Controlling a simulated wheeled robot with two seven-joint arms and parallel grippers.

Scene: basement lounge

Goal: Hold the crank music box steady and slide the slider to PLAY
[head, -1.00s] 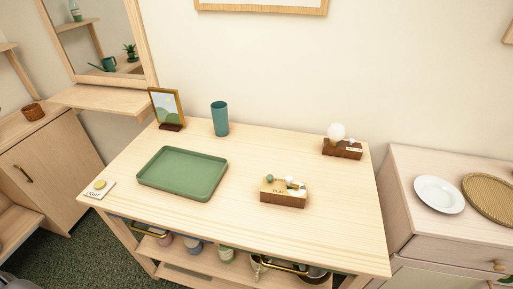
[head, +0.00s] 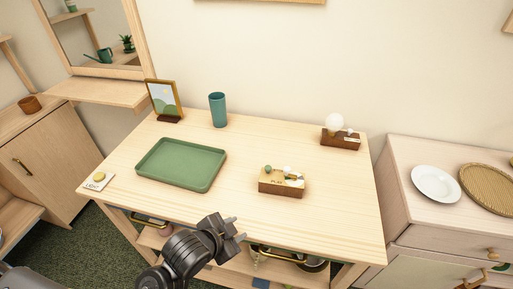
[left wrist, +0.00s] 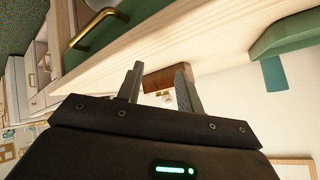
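The crank music box (head: 282,188) is a small wooden block with a pale top, near the front right of the table. Its top carries a small green knob, whitish parts and dark lettering; the slider's position is too small to tell. My left gripper (head: 238,229) is at the table's front edge, below and left of the box, apart from it. In the left wrist view the gripper (left wrist: 160,84) has its fingers apart with nothing held. The box's brown side (left wrist: 160,78) shows beyond and between them. My right gripper is in neither view.
A green tray (head: 181,186) lies left of the box. A teal cup (head: 218,110), a picture frame (head: 164,101) and a lamp on a wooden base (head: 340,143) stand at the back. A LIGHT card (head: 98,182) lies front left. Table around the box is clear.

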